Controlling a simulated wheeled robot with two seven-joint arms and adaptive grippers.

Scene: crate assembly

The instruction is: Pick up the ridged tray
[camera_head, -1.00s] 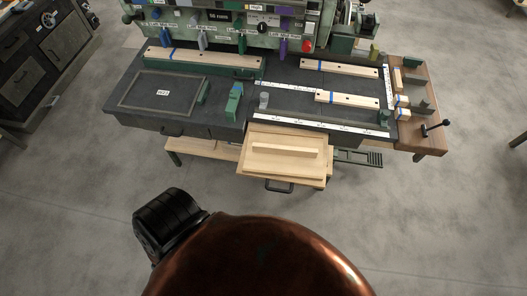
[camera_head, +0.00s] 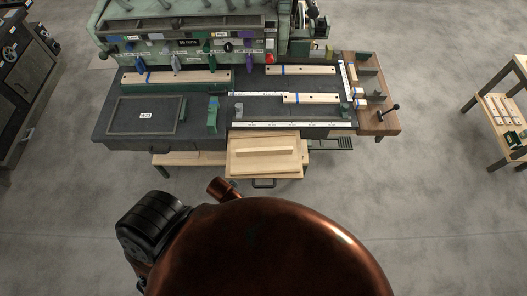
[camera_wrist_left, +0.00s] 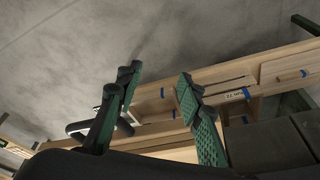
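I cannot tell for certain which thing is the ridged tray. A light wooden panel (camera_head: 250,163) with one raised strip across it lies at the front of the workbench in the head view, above a dark handle. A slatted wooden piece (camera_head: 497,108) lies on the side table at the far right. My left gripper (camera_wrist_left: 158,82) shows in the left wrist view with its two green-padded fingers apart. Nothing is held between them. Wooden framing (camera_wrist_left: 235,80) with blue marks and a dark handle lie beyond the fingers. My right gripper is in neither view.
The workbench has a dark framed mat (camera_head: 112,128) at left, a green block (camera_head: 212,117) and several wooden strips. A small wooden side bench (camera_head: 372,128) adjoins its right end. The side table (camera_head: 505,140) stands apart at right, with open grey floor between.

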